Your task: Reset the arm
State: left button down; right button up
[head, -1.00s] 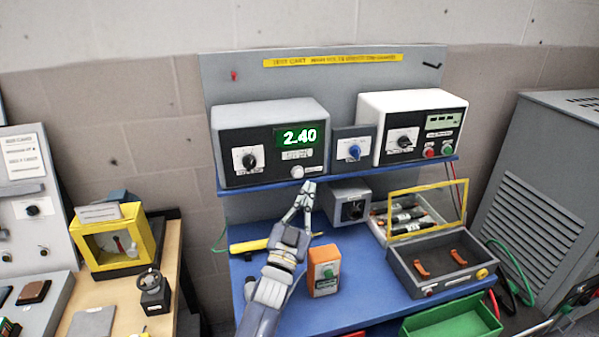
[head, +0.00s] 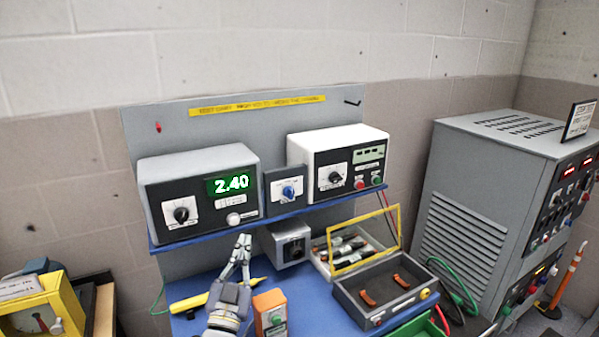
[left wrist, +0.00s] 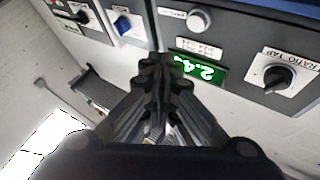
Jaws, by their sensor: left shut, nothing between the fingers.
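My left gripper (head: 242,243) is shut and empty. In the head view it points up, in front of the lower edge of the blue shelf (head: 205,241). In the left wrist view its closed fingertips (left wrist: 163,62) show below the meter's white button (left wrist: 198,18) and beside the green display (left wrist: 200,70). The grey meter (head: 200,190) reads 2.40 and has a black ratio tap knob (head: 181,214); that knob also shows in the left wrist view (left wrist: 277,78). My right gripper is not in view.
A blue-knob box (head: 285,190) and a white instrument (head: 335,165) share the shelf. Below are an orange box (head: 270,314), a yellow tool (head: 188,304) and an open grey case (head: 350,299). A large grey cabinet (head: 470,225) stands at right.

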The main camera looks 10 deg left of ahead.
pick_arm(q)
jog(key=s+a+f+n+g+y, duration=0.1)
jog(key=s+a+f+g, duration=0.1)
jog(key=s+f+g, duration=0.45)
jog(key=s+a+f+n+g+y, duration=0.15)
jog(key=s+f+g, duration=0.25)
jog(key=s+f, duration=0.55)
jog(key=s+d+f+m+g+h, duration=0.1)
jog(key=s+f+g, duration=0.3)
jog(key=s, duration=0.7)
jog(key=s+d+f+m+g+h, duration=0.1)
jog(key=s+f+g, duration=0.35)
jog(key=s, duration=0.75)
notch_tip(320, 180, down, 29)
jog(key=s+g+b, duration=0.2)
jog(key=s+a+f+g+b, duration=0.1)
jog(key=s+a+f, duration=0.1)
jog(key=s+f, duration=1.4)
jog(key=shift+a+f+b, duration=0.25)
jog(key=shift+a+b, duration=0.1)
jog(key=shift+b, duration=0.05)
